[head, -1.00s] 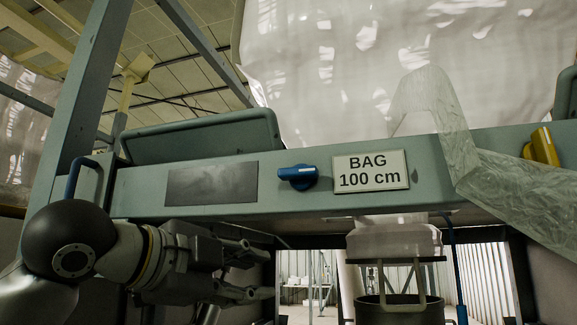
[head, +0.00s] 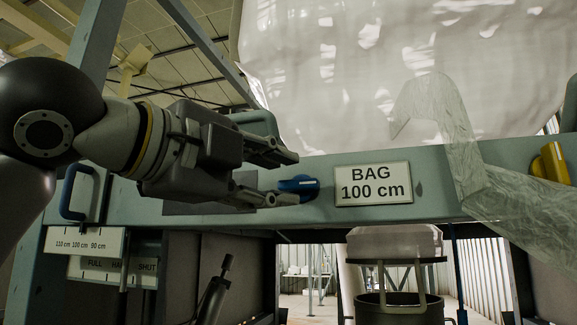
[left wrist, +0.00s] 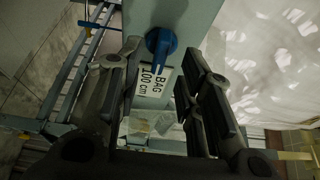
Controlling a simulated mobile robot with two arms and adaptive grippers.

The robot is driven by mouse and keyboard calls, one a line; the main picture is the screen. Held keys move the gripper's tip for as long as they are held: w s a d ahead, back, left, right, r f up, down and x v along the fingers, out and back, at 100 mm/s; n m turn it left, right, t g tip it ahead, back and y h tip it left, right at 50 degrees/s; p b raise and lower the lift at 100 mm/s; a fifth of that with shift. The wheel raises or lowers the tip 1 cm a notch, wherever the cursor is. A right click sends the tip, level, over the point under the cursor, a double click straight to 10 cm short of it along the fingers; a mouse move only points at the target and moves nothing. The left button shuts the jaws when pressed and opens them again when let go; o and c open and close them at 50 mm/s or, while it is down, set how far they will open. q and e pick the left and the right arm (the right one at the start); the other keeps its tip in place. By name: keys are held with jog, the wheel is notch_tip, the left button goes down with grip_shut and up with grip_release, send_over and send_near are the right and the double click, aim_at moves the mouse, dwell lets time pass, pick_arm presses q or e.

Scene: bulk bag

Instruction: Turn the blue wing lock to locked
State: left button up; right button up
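The blue wing lock (head: 299,184) sits on the front of the grey-green beam, just left of the BAG 100 cm plate. Its wing lies about level in the head view. My left gripper (head: 287,178) is open, its fingers pointing right, one above and one below the lock's height, with the tips close to it. In the left wrist view the lock (left wrist: 161,42) shows between the two spread fingers (left wrist: 160,60). I cannot tell whether either finger touches it. My right gripper is not in view.
The BAG 100 cm plate (head: 373,184) is right of the lock. A blue handle (head: 75,190) and label plates (head: 85,241) are at lower left. The white bag (head: 400,70) hangs above.

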aim_at(293, 184)
pick_arm(q)
jog(key=p+x, duration=0.1)
jog(key=x, duration=0.2)
jog(key=shift+d+r, duration=0.1)
jog(key=shift+w+d, duration=0.1)
jog(key=shift+w, duration=0.15)
grip_shut()
